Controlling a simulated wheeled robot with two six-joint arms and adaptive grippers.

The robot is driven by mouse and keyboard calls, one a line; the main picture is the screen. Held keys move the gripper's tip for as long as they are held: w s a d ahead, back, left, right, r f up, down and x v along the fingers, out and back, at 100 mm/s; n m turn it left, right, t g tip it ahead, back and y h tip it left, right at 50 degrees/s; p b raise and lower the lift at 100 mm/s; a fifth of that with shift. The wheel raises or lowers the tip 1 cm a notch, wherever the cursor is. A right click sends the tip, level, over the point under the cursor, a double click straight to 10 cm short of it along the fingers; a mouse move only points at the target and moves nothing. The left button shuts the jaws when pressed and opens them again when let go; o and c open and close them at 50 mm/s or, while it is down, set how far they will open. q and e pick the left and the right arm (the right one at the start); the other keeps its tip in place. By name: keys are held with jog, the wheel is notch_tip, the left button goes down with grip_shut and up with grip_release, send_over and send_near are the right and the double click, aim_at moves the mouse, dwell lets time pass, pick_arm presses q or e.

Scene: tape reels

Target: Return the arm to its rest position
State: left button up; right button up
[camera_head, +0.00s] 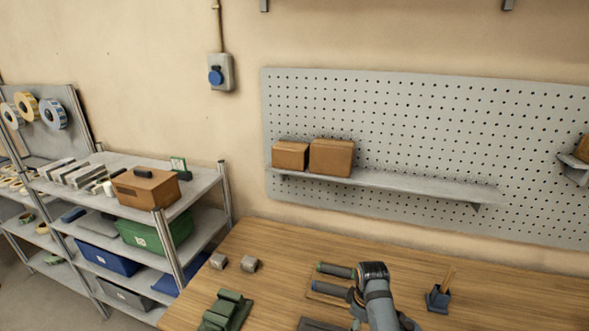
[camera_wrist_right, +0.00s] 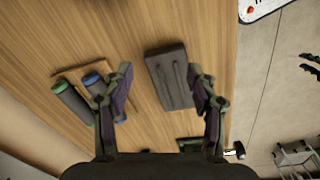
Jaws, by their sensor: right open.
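My right arm (camera_head: 376,295) reaches over the wooden table from the bottom of the head view; its gripper is not clear there. In the right wrist view my right gripper (camera_wrist_right: 160,88) is open, its two fingers spread wide with nothing held. A dark grey block (camera_wrist_right: 168,78) lies on the table beyond and between the fingers. Dark cylinders with green and blue ends (camera_wrist_right: 72,101) lie on a wooden holder beside the left finger, partly hidden by it. The cylinders (camera_head: 336,270) also show left of my arm in the head view. My left gripper is not in view.
The wooden table (camera_head: 500,295) has free room to the right. A pen holder (camera_head: 438,299), a green rack (camera_head: 228,310) and small grey blocks (camera_head: 249,264) stand on it. A pegboard shelf (camera_head: 400,184) holds brown boxes. A metal rack (camera_head: 205,180) stands at left.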

jog(key=s+d+r+m+t+h, duration=0.1)
jog(key=s+d+r+m, duration=0.3)
jog(key=s, duration=0.7)
jog(key=s+d+r+m+t, duration=0.1)
jog(key=s+d+m+t, duration=0.1)
jog(key=s+m, duration=0.65)
jog(key=s+d+f+n+g+b, duration=0.1)
jog(key=s+f+b, duration=0.15)
jog(key=f, duration=1.35)
jog(key=s+d+f+n+b, duration=0.15)
jog(key=f+b, duration=0.25)
jog(key=f, duration=1.2)
pick_arm(q)
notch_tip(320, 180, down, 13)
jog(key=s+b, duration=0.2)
jog(key=b, duration=0.4)
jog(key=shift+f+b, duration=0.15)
jog(key=shift+b, duration=0.15)
pick_arm(e)
jog(key=s+f, duration=0.9)
jog(key=f, duration=0.3)
jog(key=s+d+f+g, duration=0.1)
jog(key=s+f, duration=0.9)
jog(key=f, duration=0.2)
jog(key=shift+s+d+f+m+g, duration=0.15)
jog(key=shift+s+m+g, duration=0.1)
jog(key=shift+m+g, duration=0.05)
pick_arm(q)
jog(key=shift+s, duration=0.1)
